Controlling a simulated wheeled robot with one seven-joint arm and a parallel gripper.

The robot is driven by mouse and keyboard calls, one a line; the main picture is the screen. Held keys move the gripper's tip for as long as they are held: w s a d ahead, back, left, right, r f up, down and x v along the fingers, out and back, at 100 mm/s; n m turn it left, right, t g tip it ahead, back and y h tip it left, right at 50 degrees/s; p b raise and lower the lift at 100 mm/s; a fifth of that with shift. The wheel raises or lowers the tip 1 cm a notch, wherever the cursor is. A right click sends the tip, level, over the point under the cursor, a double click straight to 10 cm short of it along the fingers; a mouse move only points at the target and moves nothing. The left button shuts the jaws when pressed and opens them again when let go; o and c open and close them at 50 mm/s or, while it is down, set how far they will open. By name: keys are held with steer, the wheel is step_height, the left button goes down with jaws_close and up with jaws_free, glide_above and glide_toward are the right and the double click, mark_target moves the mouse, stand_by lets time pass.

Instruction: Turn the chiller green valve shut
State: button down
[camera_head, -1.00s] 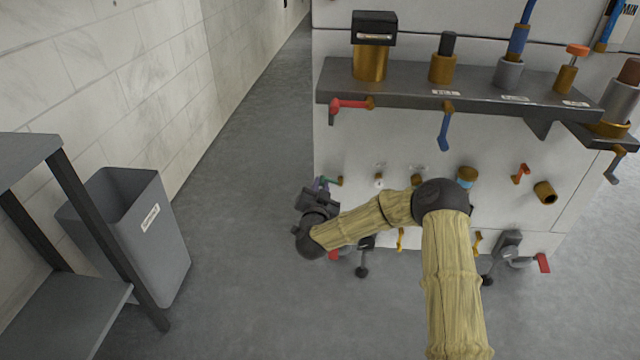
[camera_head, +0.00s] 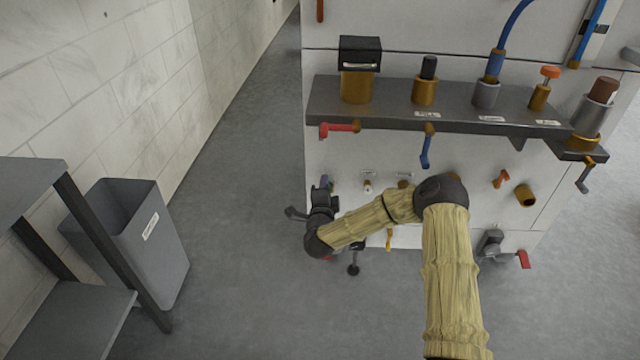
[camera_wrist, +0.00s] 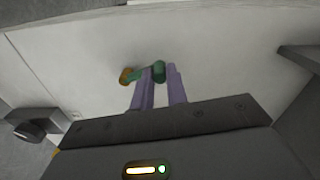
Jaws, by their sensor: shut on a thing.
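The green valve is on the lower left of the white machine's front. In the wrist view its green handle (camera_wrist: 159,72) sits between the two purple fingers of my gripper (camera_wrist: 160,75), with its brass stem (camera_wrist: 126,76) just to the left. The handle points to the right of the stem there. My gripper is shut on the green handle. In the head view my gripper (camera_head: 324,184) is at the left edge of the machine front, and my wrist mostly hides the green valve.
Above is a grey shelf (camera_head: 400,108) with a red-handled valve (camera_head: 340,129) and a blue-handled valve (camera_head: 427,146) under its edge. A small red valve (camera_head: 501,179) is to the right. A grey bin (camera_head: 130,235) stands left, with clear floor between.

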steer(key=shift+d+r+m+p, duration=0.1)
steer(key=shift+d+m+p, duration=0.3)
steer(key=shift+m, duration=0.5)
steer(key=shift+d+m+p, duration=0.15)
steer(key=shift+d+m, duration=0.35)
steer(key=shift+m, duration=0.4)
steer(key=shift+s, duration=0.1)
steer(key=c, duration=1.4)
jaws_free()
